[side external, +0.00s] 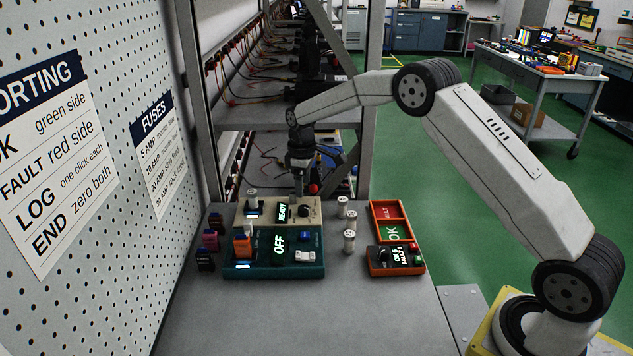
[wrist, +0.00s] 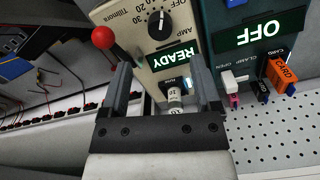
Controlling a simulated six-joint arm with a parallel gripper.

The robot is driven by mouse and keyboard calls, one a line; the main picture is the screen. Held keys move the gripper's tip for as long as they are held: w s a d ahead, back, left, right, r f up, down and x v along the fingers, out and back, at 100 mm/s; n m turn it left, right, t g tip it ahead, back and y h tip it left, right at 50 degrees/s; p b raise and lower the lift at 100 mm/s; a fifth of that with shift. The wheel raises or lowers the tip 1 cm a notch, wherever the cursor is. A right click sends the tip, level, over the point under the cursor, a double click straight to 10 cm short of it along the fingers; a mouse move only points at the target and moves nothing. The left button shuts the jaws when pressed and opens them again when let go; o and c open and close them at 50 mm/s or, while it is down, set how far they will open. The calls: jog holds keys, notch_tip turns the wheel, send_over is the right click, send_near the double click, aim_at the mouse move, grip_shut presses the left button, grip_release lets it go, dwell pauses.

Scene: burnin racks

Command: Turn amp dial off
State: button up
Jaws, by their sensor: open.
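The amp dial (wrist: 160,25) is a round black knob on the beige tester box (side external: 285,232). In the wrist view it sits above the lit READY display (wrist: 178,62), with OFF and number marks around it. A pale pointer line shows on the knob; I cannot tell surely which mark it points at. In the side view the dial (side external: 303,212) is small and dark. My gripper (side external: 298,192) hangs over the far side of the box. In the wrist view my open gripper (wrist: 160,75) has its fingers apart, short of the dial, with a pale fuse (wrist: 174,95) visible between them.
A red ball knob (wrist: 103,37) stands beside the box. The teal unit (side external: 275,268) with an OFF display and an orange card (side external: 242,245) adjoins it. Pale fuses (side external: 349,240) and the orange trays (side external: 390,220) stand to the right. The front of the bench is clear.

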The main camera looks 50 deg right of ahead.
aim_at(303, 207)
jog(key=shift+f, duration=3.65)
grip_shut()
